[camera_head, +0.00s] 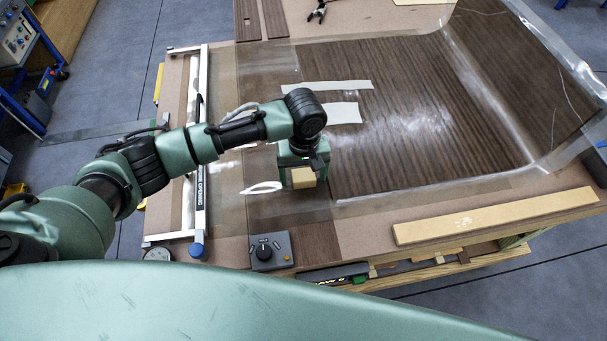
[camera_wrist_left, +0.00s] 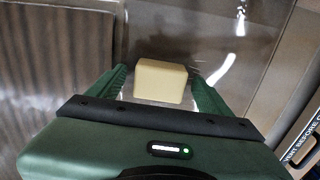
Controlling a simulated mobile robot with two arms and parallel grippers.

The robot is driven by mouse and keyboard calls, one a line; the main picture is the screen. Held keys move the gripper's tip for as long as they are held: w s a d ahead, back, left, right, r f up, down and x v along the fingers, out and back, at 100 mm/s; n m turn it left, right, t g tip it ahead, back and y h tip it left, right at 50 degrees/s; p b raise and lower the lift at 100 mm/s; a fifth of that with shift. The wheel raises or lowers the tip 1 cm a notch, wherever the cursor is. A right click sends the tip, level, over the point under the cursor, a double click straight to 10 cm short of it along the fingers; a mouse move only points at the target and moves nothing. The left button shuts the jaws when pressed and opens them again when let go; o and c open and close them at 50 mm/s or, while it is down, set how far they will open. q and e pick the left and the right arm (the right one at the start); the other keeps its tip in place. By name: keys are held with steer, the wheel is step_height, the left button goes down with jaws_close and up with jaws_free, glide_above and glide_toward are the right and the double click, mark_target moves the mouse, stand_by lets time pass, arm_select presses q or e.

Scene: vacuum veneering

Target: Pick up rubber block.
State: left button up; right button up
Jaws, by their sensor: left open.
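The rubber block (camera_wrist_left: 160,82) is a small cream block with rounded edges. In the left wrist view it lies between the two green fingers of my left gripper (camera_wrist_left: 158,88), with a gap showing on each side. In the head view the block (camera_head: 303,178) shows at the lower front of my left gripper (camera_head: 303,165), near the table's front middle. My left gripper is open around the block. Whether the block still rests on the surface below cannot be told. My right gripper is not seen in either view.
A dark veneer sheet (camera_head: 400,120) under clear film covers much of the table. A metal bar frame (camera_head: 200,130) stands at the left. A grey control box (camera_head: 270,251) sits at the front edge. A long tan strip (camera_head: 495,215) lies front right. Pale strips (camera_head: 330,86) lie behind my gripper.

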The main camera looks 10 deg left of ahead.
arm_select(q)
steer(key=c, duration=1.5)
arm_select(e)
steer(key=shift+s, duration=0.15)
arm_select(q)
steer(key=shift+r, duration=0.1)
